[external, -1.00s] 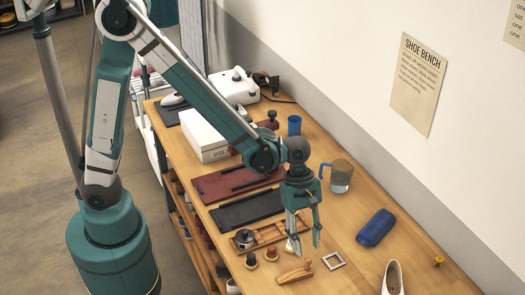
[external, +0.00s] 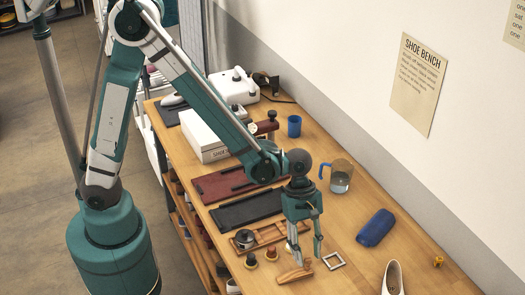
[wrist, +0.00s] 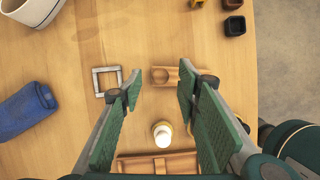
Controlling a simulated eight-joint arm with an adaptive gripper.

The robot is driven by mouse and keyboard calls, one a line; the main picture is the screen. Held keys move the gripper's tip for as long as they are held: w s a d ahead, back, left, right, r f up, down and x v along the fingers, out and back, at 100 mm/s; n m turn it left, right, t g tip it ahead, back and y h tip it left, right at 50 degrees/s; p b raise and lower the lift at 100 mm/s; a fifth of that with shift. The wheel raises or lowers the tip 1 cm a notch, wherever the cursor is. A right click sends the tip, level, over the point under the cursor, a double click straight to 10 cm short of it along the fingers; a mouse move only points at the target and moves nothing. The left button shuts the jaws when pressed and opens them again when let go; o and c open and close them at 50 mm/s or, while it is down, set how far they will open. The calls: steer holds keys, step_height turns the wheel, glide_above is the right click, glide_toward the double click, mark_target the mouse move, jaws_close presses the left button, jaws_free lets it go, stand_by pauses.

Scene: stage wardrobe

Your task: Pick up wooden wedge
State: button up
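A small light-brown wooden piece (external: 294,274), which looks like the wooden wedge, lies on the bench near its front edge. In the wrist view the wooden piece (wrist: 162,75) shows just beyond and between my fingertips, its right end partly hidden by the right finger. My gripper (external: 307,259) is open and empty, pointing down above the bench close to the wedge. In the wrist view my gripper (wrist: 158,82) has its two green-padded fingers well apart. I cannot tell its exact height over the wedge.
A grey square frame (external: 334,261) lies right of the wedge. A white-topped bottle (wrist: 162,133) stands between my fingers' lower parts, by a wooden tray (wrist: 190,162). A blue roll (external: 376,228) and white shoe (external: 392,279) lie right. Dark cups (wrist: 234,26) stand near the edge.

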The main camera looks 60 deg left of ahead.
mark_target(308, 259)
steer(key=shift+x, duration=1.8)
jaws_close()
